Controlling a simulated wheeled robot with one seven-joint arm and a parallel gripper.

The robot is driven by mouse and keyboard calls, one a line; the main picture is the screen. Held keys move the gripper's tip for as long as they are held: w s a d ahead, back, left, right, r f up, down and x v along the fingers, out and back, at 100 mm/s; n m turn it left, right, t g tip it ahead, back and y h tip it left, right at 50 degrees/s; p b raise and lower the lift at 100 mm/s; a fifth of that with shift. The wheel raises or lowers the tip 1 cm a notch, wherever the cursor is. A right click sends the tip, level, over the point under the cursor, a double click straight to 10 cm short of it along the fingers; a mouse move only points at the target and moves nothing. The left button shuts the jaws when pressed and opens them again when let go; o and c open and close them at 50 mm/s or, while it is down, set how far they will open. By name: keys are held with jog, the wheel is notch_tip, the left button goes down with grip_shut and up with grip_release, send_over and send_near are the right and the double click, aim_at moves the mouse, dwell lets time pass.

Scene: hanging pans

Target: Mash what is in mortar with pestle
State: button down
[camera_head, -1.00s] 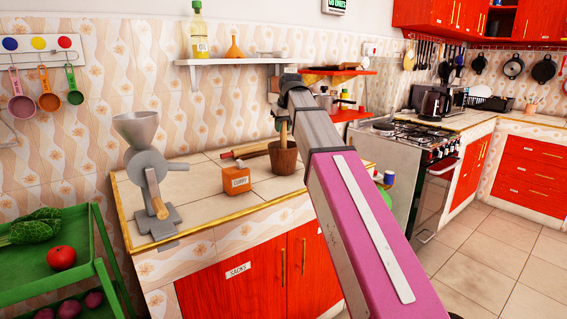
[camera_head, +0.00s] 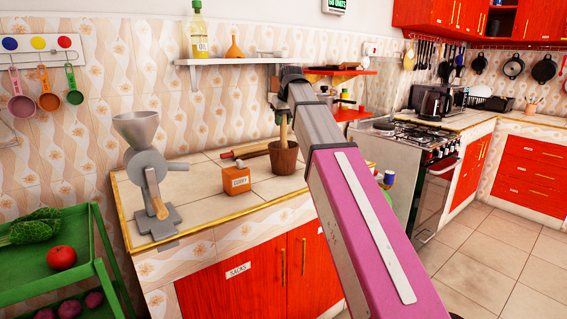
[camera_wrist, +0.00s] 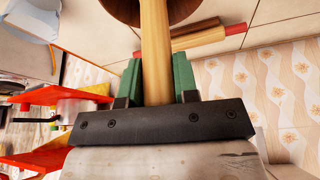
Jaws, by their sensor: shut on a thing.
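The brown wooden mortar (camera_head: 283,160) stands on the tiled counter, and part of its rim shows at the top of the wrist view (camera_wrist: 180,10). The light wooden pestle (camera_wrist: 155,50) points down into the mortar. It also shows in the head view (camera_head: 283,130), where its lower end is hidden by the mortar wall. My gripper (camera_wrist: 158,84) is shut on the pestle's upper part, with a green finger on each side. In the head view my gripper (camera_head: 280,104) is above the mortar. What is inside the mortar cannot be seen.
An orange curry box (camera_head: 236,181) stands left of the mortar. A rolling pin (camera_head: 245,151) lies behind it. A metal grinder (camera_head: 148,170) stands at the counter's left end. A white shelf (camera_head: 225,61) and a red shelf (camera_head: 350,115) are on the wall.

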jog(key=shift+r, duration=5.05)
